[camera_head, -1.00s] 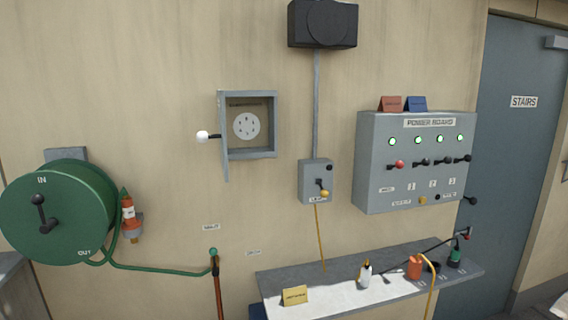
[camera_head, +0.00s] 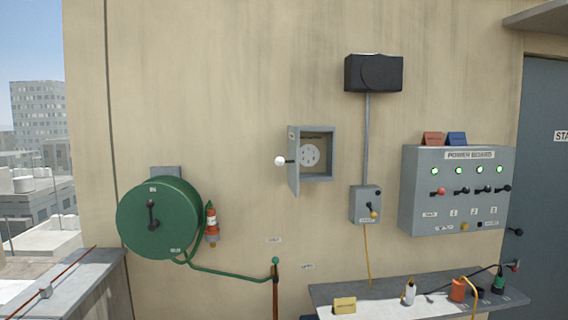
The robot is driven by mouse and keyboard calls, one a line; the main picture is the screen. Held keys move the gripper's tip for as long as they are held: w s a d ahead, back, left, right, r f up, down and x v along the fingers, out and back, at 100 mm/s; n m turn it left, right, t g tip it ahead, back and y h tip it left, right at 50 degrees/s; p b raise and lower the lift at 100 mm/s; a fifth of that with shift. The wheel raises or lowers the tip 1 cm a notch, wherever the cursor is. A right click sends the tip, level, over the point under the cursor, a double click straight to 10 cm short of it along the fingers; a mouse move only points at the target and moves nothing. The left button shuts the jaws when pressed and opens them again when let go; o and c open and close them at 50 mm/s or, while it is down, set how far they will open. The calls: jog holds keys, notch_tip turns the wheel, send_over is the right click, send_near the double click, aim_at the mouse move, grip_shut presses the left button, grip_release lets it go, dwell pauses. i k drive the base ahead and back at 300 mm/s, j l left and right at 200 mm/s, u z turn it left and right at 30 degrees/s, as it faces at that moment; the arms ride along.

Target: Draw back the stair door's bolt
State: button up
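The stair door (camera_head: 545,200) is a blue-grey panel at the right edge of the head view, with its sign (camera_head: 562,136) cut off by the frame. A small black knob (camera_head: 516,232) shows at the door's left edge, beside the power board. I cannot tell whether it belongs to the bolt. No bolt is clearly visible. My gripper is not in view.
A power board (camera_head: 410,190) with green lights hangs left of the door. Below it a shelf (camera_head: 345,292) holds bottles and a cable. A green hose reel (camera_head: 145,222), an open wall box (camera_head: 333,160) and a lamp switch box (camera_head: 358,208) are further left. A parapet (camera_head: 85,275) borders the roof.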

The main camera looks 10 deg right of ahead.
aim_at(514, 269)
jog(key=l+z, duration=0.1)
jog(key=z, duration=0.4)
jog(key=i+z, duration=0.1)
jog(key=z, duration=0.35)
jog(key=l+z, duration=0.1)
jog(key=z, duration=0.4)
jog(key=i+l, duration=0.15)
jog(key=i, duration=0.3)
jog(key=i+l, duration=0.1)
jog(key=i, duration=0.3)
jog(key=i+l, duration=0.15)
jog(key=i, duration=0.3)
jog(key=i+z, duration=0.3)
jog(key=i, duration=1.95)
